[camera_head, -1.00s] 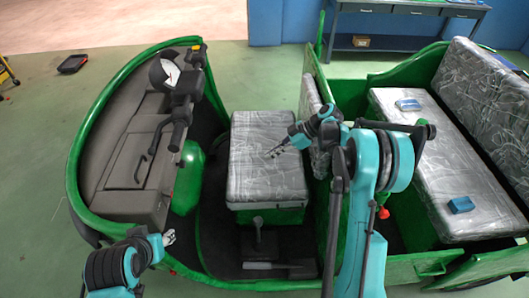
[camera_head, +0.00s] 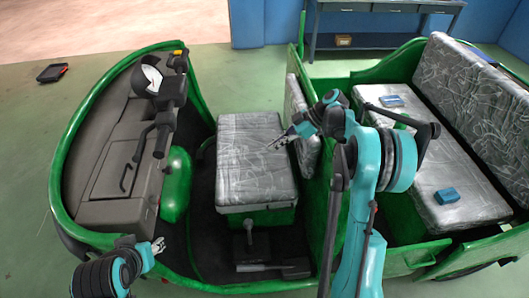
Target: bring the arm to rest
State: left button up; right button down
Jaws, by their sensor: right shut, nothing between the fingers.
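My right arm (camera_head: 375,160) reaches up from the bottom and bends left over the green rickshaw. My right gripper (camera_head: 279,141) is shut and empty, in front of the right part of the driver's seat (camera_head: 250,180) in this view. My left gripper (camera_head: 158,246) is at the lower left, near the rickshaw's front inner panel. Its fingers are small, and I cannot tell whether they are open or shut.
The rickshaw's green rim (camera_head: 62,170) and the handlebar (camera_head: 165,110) stand left of the driver's seat. Two blue blocks, one far (camera_head: 391,101) and one near (camera_head: 447,195), lie on the rear bench (camera_head: 415,150). A workbench (camera_head: 385,5) stands behind.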

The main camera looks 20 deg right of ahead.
jog(key=w+v, duration=0.1)
jog(key=v, duration=0.4)
jog(key=s+a+r+m+t+h, duration=0.1)
jog(key=s+a+r+m+h, duration=0.35)
jog(key=s+a+m, duration=0.6)
jog(key=s+f+m+t+h, duration=0.2)
jog(key=s, duration=0.6)
jog(key=s+f+m+t+h, duration=0.2)
jog(key=s+m+h, duration=0.1)
jog(key=s, duration=0.5)
jog(key=shift+s+f, duration=0.25)
jog(key=shift+s, duration=0.05)
